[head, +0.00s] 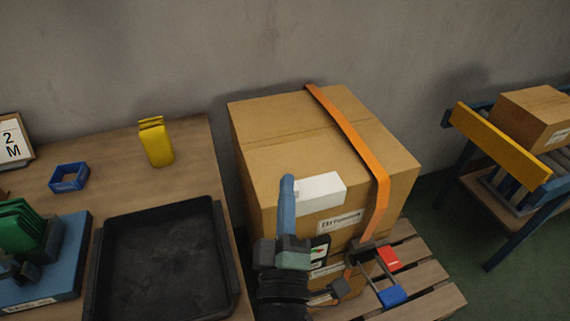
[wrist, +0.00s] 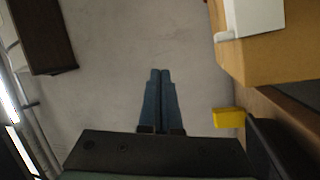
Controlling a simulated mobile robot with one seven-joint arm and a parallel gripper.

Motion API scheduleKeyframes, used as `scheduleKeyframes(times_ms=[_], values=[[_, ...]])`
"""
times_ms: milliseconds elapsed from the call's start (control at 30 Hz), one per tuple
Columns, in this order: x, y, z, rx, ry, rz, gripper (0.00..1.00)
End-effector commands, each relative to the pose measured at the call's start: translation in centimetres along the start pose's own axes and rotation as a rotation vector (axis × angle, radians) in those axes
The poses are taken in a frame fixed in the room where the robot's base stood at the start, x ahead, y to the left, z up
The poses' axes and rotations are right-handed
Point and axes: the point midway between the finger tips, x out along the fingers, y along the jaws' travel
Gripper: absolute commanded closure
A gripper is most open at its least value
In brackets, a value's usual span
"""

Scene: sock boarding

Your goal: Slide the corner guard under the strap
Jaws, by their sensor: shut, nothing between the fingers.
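A cardboard box (head: 275,165) stands on a wooden pallet, with an orange strap (head: 352,132) running over its top and down the front. A white piece (head: 322,187), which looks like the corner guard, lies at the box's front top edge, left of the strap and apart from it. In the wrist view the white piece (wrist: 250,17) shows at the upper right on the box, with a small pale peg at its left end. My gripper (head: 287,180) is shut and empty, its blue fingers just left of the white piece. The fingertips (wrist: 160,71) point at bare background in the wrist view.
A metal frame with a red block (head: 389,258) and a blue block (head: 393,296) is at the box's lower front right. The left table holds a black tray (head: 105,260), yellow pieces (head: 156,143) and a blue bin (head: 69,177). A conveyor (head: 500,145) stands right.

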Motion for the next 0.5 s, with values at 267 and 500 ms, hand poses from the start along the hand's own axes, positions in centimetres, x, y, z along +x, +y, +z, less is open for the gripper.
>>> scheduleKeyframes(times_ms=[267, 500], values=[[-6.8, -4.6, -0.3, -0.321, 0.026, -0.207, 1.00], [-8.8, -6.3, -0.5, -0.399, 0.052, -0.253, 1.00]])
